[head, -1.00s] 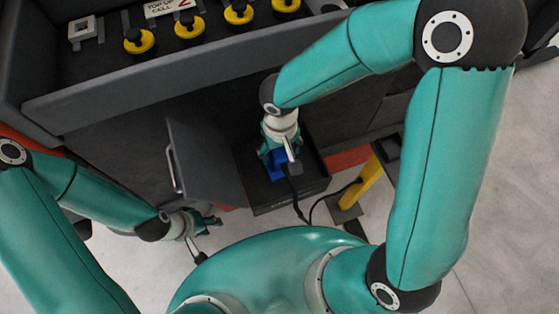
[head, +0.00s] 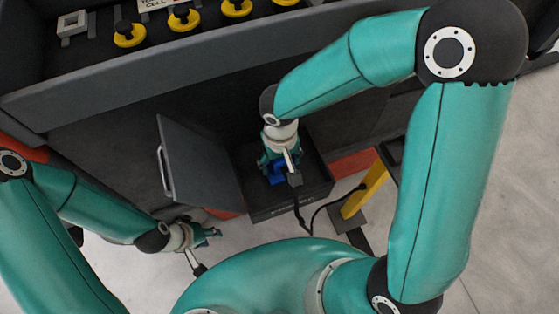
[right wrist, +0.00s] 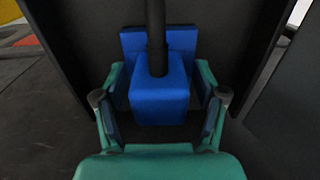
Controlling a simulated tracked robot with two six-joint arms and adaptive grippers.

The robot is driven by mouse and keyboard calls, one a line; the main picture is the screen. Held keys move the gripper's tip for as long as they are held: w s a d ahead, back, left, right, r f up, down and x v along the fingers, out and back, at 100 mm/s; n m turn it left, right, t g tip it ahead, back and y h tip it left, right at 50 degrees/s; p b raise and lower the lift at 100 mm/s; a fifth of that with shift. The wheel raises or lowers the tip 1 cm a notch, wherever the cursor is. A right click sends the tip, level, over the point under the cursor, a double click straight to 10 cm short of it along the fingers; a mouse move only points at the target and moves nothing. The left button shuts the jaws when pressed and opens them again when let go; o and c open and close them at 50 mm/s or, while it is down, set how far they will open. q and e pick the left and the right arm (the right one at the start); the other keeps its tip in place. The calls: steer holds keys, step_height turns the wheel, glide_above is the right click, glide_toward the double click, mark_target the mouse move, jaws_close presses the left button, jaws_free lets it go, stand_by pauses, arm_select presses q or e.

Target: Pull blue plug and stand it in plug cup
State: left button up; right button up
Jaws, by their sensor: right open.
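The blue plug (head: 278,178) is inside the dark open compartment low in the cabinet. In the right wrist view it is a blue block (right wrist: 160,97) with a black cable rising from it, in front of a wider blue piece (right wrist: 132,45). My right gripper (head: 280,168) reaches into the compartment. In the right wrist view its open fingers (right wrist: 160,112) stand on both sides of the blue block, with gaps visible. My left gripper (head: 212,234) hangs outside at the lower left, away from the plug; its opening is too small to judge. I cannot make out a plug cup.
A grey door with a handle (head: 195,165) stands open left of the compartment. A black cable (head: 322,205) runs out toward a yellow post (head: 365,190). Yellow-ringed black knobs (head: 184,20) sit on the panel above. The floor at the right is clear.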

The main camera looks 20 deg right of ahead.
steer(key=shift+b, duration=0.5)
stand_by(0.7)
jaws_close()
stand_by(0.3)
steer(key=shift+r, duration=0.2)
steer(key=shift+r+p, duration=2.05)
steer(key=shift+r, duration=0.75)
